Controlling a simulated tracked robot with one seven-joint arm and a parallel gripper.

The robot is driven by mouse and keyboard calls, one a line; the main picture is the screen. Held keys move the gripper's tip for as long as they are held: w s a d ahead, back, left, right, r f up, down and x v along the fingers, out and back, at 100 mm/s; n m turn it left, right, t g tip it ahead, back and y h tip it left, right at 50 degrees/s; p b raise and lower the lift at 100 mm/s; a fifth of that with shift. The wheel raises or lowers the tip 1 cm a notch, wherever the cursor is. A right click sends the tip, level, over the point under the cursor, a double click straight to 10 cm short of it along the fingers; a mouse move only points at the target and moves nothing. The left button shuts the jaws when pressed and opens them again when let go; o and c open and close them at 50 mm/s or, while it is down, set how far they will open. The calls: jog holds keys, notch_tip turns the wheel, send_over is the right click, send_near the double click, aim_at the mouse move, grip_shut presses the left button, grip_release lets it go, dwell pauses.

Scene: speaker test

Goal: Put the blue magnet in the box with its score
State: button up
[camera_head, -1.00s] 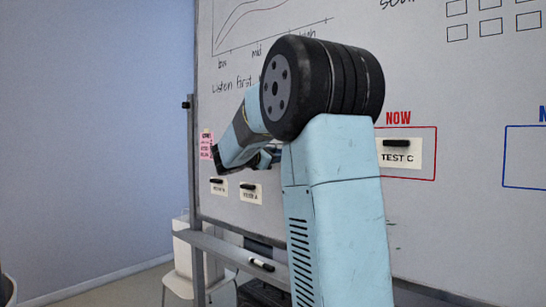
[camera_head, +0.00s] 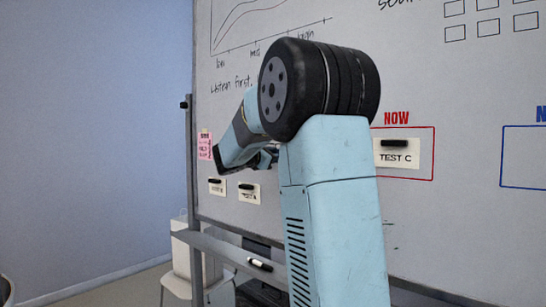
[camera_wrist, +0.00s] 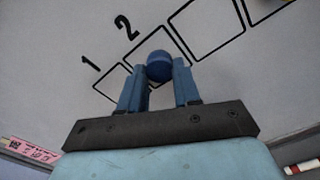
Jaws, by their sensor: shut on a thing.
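The blue magnet (camera_wrist: 159,66) is round and held between the two fingertips of my gripper (camera_wrist: 158,78) in the wrist view. It appears over the box under the number 2 (camera_wrist: 126,26); I cannot tell whether it touches the board. The box by the number 1 (camera_wrist: 90,62) is to the left, partly hidden by a finger. A bigger blank box (camera_wrist: 206,28) lies to the right, and part of another shows at the top right. In the head view my arm hides the magnet and the score row.
The whiteboard (camera_head: 420,235) carries a TEST C card (camera_head: 398,157) in a red frame and two small cards with dark clips, one of them here (camera_head: 249,193). A pink note (camera_head: 204,146) is at the left edge. A marker (camera_head: 260,265) lies on the tray.

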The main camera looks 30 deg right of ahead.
jog(key=o, duration=1.4)
jog(key=shift+w, duration=0.1)
jog(key=shift+v, duration=3.45)
